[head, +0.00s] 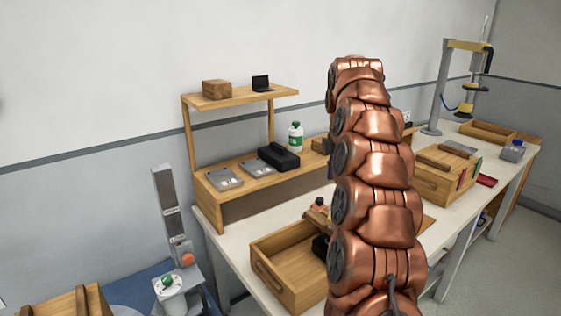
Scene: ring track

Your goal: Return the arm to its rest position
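My copper-coloured arm (378,190) rises through the right middle of the head view, a stack of jointed links standing nearly upright. Its top visible link (358,75) is in front of the grey and white wall. I cannot make out my gripper or its fingers in this view. The arm hides part of the workbench and shelf behind it.
A white workbench (228,238) runs along the wall. It bears an open wooden drawer box (275,262), a wooden shelf unit (189,145), a wooden crate (432,188) and a lamp-like stand (437,95). A grey post with buttons (168,205) stands at the left.

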